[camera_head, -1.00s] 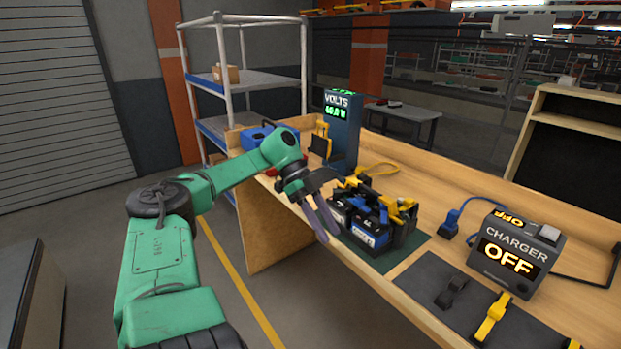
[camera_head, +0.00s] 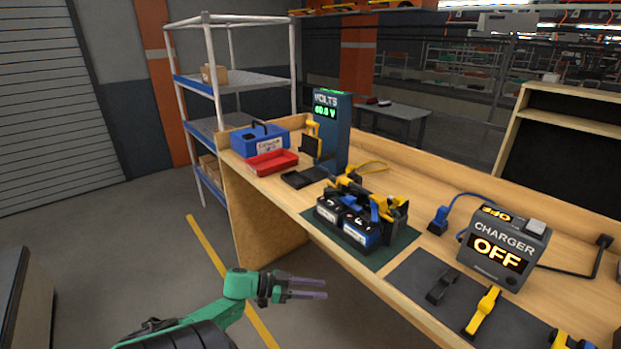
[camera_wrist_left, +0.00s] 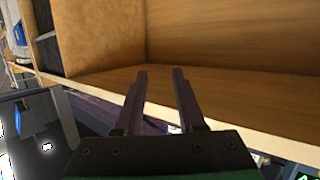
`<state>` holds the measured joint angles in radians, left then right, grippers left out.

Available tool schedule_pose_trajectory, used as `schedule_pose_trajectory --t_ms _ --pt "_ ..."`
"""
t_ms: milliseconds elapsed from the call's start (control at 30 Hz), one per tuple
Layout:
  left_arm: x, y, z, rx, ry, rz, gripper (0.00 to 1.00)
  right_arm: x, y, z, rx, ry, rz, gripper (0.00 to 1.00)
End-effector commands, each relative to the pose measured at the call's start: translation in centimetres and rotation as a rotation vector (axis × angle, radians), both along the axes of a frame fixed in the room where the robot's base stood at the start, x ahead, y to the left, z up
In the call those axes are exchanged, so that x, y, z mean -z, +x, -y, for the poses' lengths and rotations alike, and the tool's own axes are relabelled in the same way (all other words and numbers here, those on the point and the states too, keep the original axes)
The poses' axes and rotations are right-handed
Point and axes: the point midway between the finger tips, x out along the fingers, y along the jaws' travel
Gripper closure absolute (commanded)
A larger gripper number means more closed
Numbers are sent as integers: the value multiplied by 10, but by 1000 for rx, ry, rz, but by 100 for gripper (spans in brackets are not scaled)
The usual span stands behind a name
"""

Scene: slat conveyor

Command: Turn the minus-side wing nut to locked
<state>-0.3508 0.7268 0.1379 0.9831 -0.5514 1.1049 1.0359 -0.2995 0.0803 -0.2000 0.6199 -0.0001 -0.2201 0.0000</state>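The battery pack (camera_head: 345,222), dark with blue and white labelled blocks, sits on a green mat (camera_head: 395,252) on the workbench. Yellow and blue fittings (camera_head: 378,205) crowd its top; I cannot make out the minus-side wing nut or its position among them. My left gripper (camera_head: 325,288) is off the bench's front edge, below and left of the pack, touching nothing. Its two purple-grey fingers are parallel and apart, with nothing between them; they also show in the left wrist view (camera_wrist_left: 160,75). My right gripper is in no view.
A volt meter (camera_head: 331,130) stands behind the pack, with a red tray (camera_head: 272,163) and a blue box (camera_head: 262,139) to its left. A charger reading OFF (camera_head: 503,250) stands at right. Black and yellow clamps (camera_head: 483,312) lie on a dark mat in front of it.

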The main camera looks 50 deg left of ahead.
Motion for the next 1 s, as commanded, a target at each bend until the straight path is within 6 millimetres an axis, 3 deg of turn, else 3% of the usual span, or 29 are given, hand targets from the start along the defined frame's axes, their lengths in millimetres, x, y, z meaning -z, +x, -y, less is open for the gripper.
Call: schedule_pose_trajectory --t_ms 100,233,733,767,867,1000 --pt "24 -1 -8 -84 36 -16 61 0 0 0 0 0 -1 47" --pt "41 -3 -14 -139 67 -32 61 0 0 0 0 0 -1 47" --pt "50 -5 -16 -164 81 -42 61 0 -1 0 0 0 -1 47" --pt "57 -7 -17 -181 86 -51 61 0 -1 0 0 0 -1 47" --pt "107 -22 -18 -299 140 -128 61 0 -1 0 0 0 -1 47" --pt "200 -71 -4 -448 265 -341 61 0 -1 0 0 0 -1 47"
